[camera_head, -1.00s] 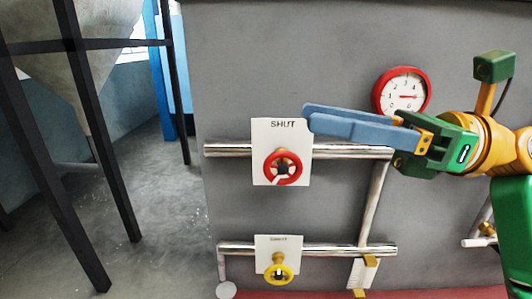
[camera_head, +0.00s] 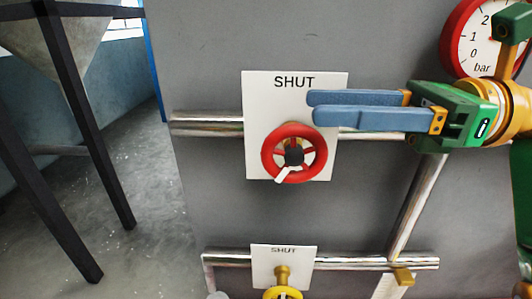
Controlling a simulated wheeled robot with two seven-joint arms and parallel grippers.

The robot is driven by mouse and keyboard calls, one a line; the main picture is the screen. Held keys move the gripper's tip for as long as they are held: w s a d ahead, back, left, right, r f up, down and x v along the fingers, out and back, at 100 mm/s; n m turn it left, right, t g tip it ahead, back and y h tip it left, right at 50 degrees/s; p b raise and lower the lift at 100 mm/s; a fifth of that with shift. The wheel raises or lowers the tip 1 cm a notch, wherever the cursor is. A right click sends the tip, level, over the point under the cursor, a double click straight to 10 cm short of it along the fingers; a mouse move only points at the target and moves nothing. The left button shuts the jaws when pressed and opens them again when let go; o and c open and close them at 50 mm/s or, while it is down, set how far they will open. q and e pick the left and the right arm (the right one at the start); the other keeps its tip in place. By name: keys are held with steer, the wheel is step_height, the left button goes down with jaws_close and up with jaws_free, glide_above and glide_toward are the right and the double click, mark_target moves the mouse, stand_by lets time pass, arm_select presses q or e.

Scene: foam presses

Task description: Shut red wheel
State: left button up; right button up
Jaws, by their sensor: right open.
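The red wheel (camera_head: 267,157) is mounted on a white plate (camera_head: 262,101) marked SHUT, over a horizontal metal pipe. It has a dark hub and a white pointer directed toward its lower left. My right gripper (camera_head: 311,107) comes in from the right, just above and to the right of the red wheel. Its two blue fingers overlap the plate's right side in the picture, with a narrow gap between them, and hold nothing. I cannot tell whether the fingers touch the plate. My left gripper is out of view.
A yellow wheel (camera_head: 283,293) on a second SHUT plate (camera_head: 283,256) sits below on a lower pipe (camera_head: 350,262). A red-rimmed gauge (camera_head: 488,40) is at the upper right. Dark frame legs (camera_head: 88,130) stand at the left, with open floor between them and the grey wall.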

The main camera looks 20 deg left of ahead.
mark_target(272, 132)
step_height(272, 132, down, 3)
steer(key=shift+s+r+b, duration=0.1)
steer(key=shift+s+b, duration=0.05)
steer(key=shift+b, duration=0.75)
steer(key=shift+a, duration=0.1)
steer(key=p+x, duration=0.2)
steer(key=x, duration=0.5)
steer(key=shift+a, duration=0.1)
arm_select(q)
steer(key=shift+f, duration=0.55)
arm_select(e)
steer(key=shift+d, duration=0.2)
jaws_close()
